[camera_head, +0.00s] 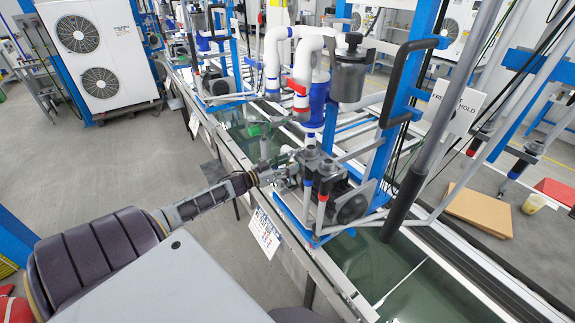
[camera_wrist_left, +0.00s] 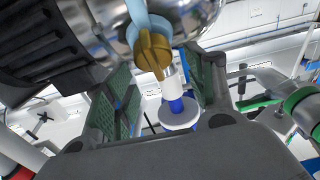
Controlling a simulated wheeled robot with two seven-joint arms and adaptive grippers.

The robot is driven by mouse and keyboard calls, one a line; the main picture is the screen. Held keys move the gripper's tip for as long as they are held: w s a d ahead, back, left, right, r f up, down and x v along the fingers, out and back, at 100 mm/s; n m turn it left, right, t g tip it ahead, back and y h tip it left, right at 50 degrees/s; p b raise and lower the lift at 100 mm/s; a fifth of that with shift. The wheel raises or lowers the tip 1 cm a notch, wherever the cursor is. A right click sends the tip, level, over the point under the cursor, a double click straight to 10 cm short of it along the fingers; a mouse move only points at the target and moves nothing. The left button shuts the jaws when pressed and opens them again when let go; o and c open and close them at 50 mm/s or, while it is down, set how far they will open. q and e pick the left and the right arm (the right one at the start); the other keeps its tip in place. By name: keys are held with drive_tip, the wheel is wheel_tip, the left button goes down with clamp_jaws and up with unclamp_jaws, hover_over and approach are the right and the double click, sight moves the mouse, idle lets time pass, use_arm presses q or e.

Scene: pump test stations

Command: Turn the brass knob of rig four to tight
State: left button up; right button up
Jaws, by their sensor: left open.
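The brass knob (camera_wrist_left: 153,52) shows in the left wrist view, on a pale blue fitting beside a shiny metal pipe body. My left gripper (camera_wrist_left: 164,68) is open, with a green-padded finger on each side of the knob. The knob appears at the fingertip end of the gap; I cannot tell whether a finger touches it. In the head view my left arm comes from the lower left, and its gripper (camera_head: 282,172) is at the pump rig (camera_head: 318,185). There the knob is too small or hidden to make out. My right gripper is in neither view.
Close around the gripper are a dark cylinder (camera_wrist_left: 45,45), a blue-and-white post (camera_wrist_left: 178,110) and a green-ended pipe (camera_wrist_left: 303,105). Blue uprights (camera_head: 400,100) and a grey canister (camera_head: 349,72) stand behind. The floor (camera_head: 130,160) at left is clear.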

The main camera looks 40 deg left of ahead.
use_arm(q)
drive_tip(key=shift+w, duration=0.1)
idle(0.3)
drive_tip(key=c, duration=1)
drive_tip(key=shift+c, duration=0.2)
